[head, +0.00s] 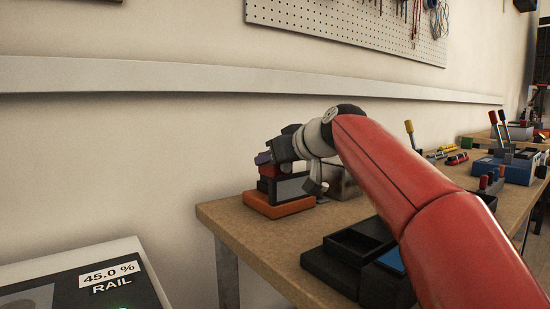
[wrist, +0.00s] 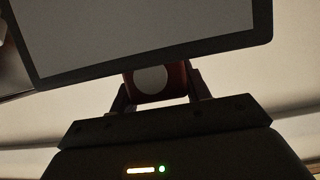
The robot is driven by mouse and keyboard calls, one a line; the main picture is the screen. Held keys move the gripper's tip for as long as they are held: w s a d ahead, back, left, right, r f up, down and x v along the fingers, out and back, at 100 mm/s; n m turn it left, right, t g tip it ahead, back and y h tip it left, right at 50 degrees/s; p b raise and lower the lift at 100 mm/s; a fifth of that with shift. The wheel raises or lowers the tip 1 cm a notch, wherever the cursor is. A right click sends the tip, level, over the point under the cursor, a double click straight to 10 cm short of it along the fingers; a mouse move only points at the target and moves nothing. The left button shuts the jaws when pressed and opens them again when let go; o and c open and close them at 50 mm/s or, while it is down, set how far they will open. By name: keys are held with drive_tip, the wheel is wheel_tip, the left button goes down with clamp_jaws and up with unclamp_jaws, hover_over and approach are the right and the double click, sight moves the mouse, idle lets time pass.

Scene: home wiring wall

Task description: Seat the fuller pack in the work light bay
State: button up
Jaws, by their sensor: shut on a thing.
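My gripper (head: 266,160) is at the far left end of the bench, just above the orange-based unit. In the wrist view my gripper (wrist: 158,92) is shut, with its two dark fingers on either side of a red pack (wrist: 176,92) with a pale round face. Red also shows just under the fingers in the head view (head: 268,171). The unit has an orange base (head: 276,206) and a grey, dark-framed panel (head: 292,188), which looks like the work light. The panel fills the top of the wrist view (wrist: 140,30). I cannot tell whether the pack touches the bay.
A device (head: 85,285) at lower left reads "45.0 % RAIL". A black compartment tray (head: 330,270) with a blue part (head: 391,261) stands near the bench front, partly behind my arm. A blue box (head: 518,168) and tools stand at right. Bare bench (head: 260,238) lies before the orange base.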

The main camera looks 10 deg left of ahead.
drive_tip(key=shift+f+b, duration=0.55)
drive_tip(key=shift+f, duration=0.1)
drive_tip(key=o, duration=1.4)
drive_tip(key=v, duration=0.8)
